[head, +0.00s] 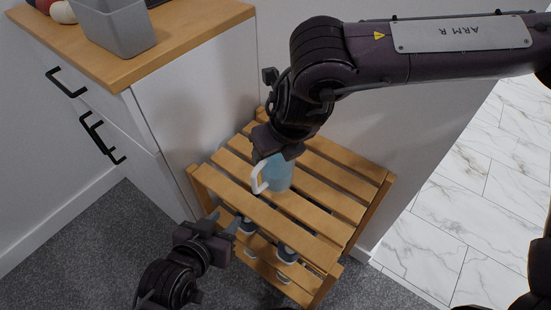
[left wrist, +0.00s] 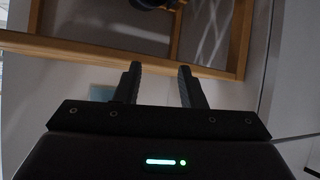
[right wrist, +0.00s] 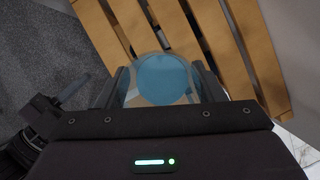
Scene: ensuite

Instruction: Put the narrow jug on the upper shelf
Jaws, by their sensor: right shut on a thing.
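The jug (head: 278,175) is pale blue and see-through with a white handle. It is upright at the upper shelf (head: 335,205) of a slatted wooden rack; I cannot tell whether its base touches the slats. My right gripper (head: 277,152) is over it from above, shut on it. In the right wrist view the jug's round blue body (right wrist: 162,80) shows between the fingers, with slats beyond. My left gripper (head: 225,222) is open and empty beside the rack's front left. Its fingers (left wrist: 160,85) stand apart in the left wrist view.
Small dark-and-white items (head: 287,254) stand on the lower shelf. A white cabinet (head: 195,110) with a wooden top and black handles is left of the rack, with a grey bin (head: 120,28) on it. A wall is behind. The upper slats right of the jug are clear.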

